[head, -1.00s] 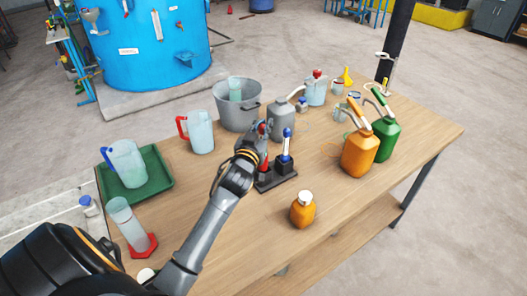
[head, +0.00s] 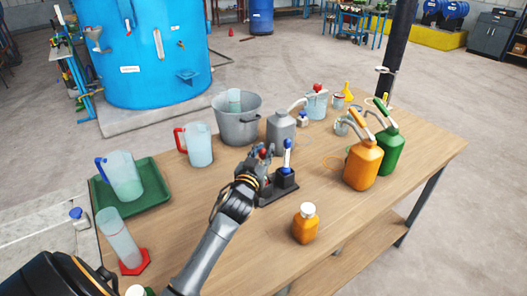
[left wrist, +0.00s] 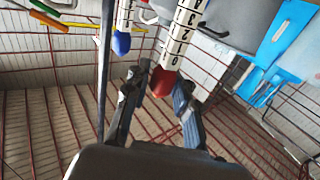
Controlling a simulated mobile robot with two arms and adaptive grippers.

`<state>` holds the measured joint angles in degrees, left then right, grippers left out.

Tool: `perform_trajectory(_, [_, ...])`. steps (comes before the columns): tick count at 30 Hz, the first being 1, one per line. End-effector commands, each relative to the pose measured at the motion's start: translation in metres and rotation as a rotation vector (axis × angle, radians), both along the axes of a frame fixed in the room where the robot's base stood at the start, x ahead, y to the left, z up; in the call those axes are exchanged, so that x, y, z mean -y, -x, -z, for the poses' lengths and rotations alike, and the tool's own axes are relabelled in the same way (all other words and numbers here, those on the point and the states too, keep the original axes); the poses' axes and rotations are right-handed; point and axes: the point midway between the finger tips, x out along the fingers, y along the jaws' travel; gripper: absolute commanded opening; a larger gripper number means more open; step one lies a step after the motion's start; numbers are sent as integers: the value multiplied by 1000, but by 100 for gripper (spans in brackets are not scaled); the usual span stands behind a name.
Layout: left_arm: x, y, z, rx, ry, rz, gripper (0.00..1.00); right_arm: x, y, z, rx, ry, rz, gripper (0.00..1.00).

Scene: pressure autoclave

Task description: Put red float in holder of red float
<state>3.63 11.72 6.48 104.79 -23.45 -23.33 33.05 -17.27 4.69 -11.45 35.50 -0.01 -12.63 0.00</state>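The red float stands upright at the left of the dark two-place holder, its red tip (head: 264,153) low over the holder base (head: 279,194). My left gripper (head: 257,155) is at this tip and partly hides the float's stem. In the left wrist view, the red tip (left wrist: 162,82) and its white numbered scale lie between the fingers of my left gripper (left wrist: 158,88), which stand apart with a gap beside the tip. The blue-tipped float (head: 287,145) stands upright at the holder's right; it also shows in the left wrist view (left wrist: 121,42). My right gripper is not in view.
A grey jug (head: 281,130) and a metal bucket (head: 237,128) stand behind the holder. An orange bottle (head: 306,224) is in front. Orange (head: 361,166) and green (head: 387,148) canisters stand to the right. A green tray (head: 157,187) is at left.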

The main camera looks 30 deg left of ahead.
Motion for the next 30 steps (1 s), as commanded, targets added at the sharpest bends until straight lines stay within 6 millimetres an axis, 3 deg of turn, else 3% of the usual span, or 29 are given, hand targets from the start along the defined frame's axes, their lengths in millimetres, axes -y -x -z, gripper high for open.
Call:
perform_trajectory(14, [2,5,-2,-1,0,1,42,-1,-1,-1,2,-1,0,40])
perform_trajectory(30, [30,101,-1,0,0,0,42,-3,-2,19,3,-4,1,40])
